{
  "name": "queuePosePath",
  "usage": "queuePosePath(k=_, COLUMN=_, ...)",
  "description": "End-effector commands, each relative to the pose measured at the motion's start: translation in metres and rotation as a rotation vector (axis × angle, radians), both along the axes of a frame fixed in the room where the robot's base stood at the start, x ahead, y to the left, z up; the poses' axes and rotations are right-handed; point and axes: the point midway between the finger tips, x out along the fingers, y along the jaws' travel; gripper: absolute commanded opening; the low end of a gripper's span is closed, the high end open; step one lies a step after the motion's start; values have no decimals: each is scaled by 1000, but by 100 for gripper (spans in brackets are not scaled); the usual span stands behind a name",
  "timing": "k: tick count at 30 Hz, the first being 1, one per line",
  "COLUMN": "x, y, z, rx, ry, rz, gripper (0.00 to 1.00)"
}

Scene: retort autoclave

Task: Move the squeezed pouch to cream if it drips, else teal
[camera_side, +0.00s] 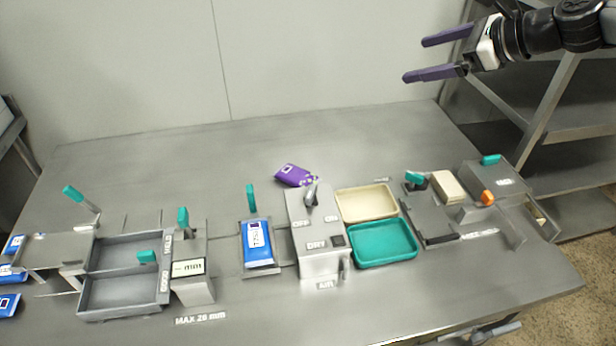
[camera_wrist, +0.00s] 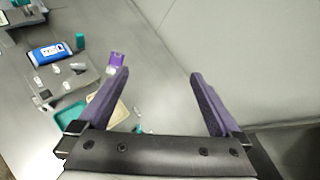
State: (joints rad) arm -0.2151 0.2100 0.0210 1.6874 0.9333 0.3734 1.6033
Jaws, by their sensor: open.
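A blue pouch (camera_side: 257,244) with a white label lies flat on a fixture left of the grey DRY box; it also shows in the wrist view (camera_wrist: 48,53). I cannot tell whether it drips. The cream tray (camera_side: 367,203) and the teal tray (camera_side: 384,243) sit side by side just right of that box, cream behind teal. Both look empty. In the wrist view my own finger partly hides the teal tray (camera_wrist: 66,114) and the cream tray (camera_wrist: 119,114). My gripper (camera_side: 432,57) is open and empty, high above the table's back right, apart from everything.
The grey DRY box (camera_side: 318,236) has a lever on top. A purple pouch (camera_side: 293,175) lies behind it. A two-compartment grey bin (camera_side: 125,295) and more blue pouches (camera_side: 12,272) are left. Teal-handled fixtures (camera_side: 487,190) stand right. The table's back is clear.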

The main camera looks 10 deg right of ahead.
Motion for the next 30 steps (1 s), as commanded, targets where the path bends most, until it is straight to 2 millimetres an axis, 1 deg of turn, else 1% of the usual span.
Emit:
queuePosePath(k=1, x=18, y=15, z=-22, rx=50, ry=49, rz=-25, gripper=100)
queuePosePath(k=2, x=28, y=23, z=-32, rx=77, ry=73, rz=-41, gripper=100)
queuePosePath(k=3, x=39, y=33, z=-48, rx=111, ry=104, rz=-62, gripper=100)
queuePosePath(k=5, x=53, y=49, z=-74, rx=153, ry=154, rz=-86, gripper=100)
queuePosePath(k=7, x=67, y=67, z=-108, rx=183, ry=207, rz=-106, gripper=100)
queuePosePath(k=8, x=71, y=75, z=-123, rx=188, ry=227, rz=-108, gripper=100)
queuePosePath(k=9, x=75, y=85, z=-143, rx=192, ry=252, rz=-108, gripper=100)
queuePosePath(k=11, x=77, y=98, z=-172, rx=187, ry=290, rz=-103, gripper=100)
queuePosePath(k=12, x=76, y=106, z=-191, rx=181, ry=314, rz=-99, gripper=100)
queuePosePath(k=15, x=71, y=119, z=-230, rx=156, ry=364, rz=-84, gripper=100)
queuePosePath(k=18, x=64, y=126, z=-253, rx=139, ry=395, rz=-73, gripper=100)
queuePosePath(k=21, x=62, y=134, z=-263, rx=131, ry=405, rz=-65, gripper=100)
queuePosePath(k=23, x=65, y=137, z=-266, rx=131, ry=404, rz=-63, gripper=100)
queuePosePath(k=30, x=83, y=156, z=-293, rx=130, ry=404, rz=-63, gripper=100)
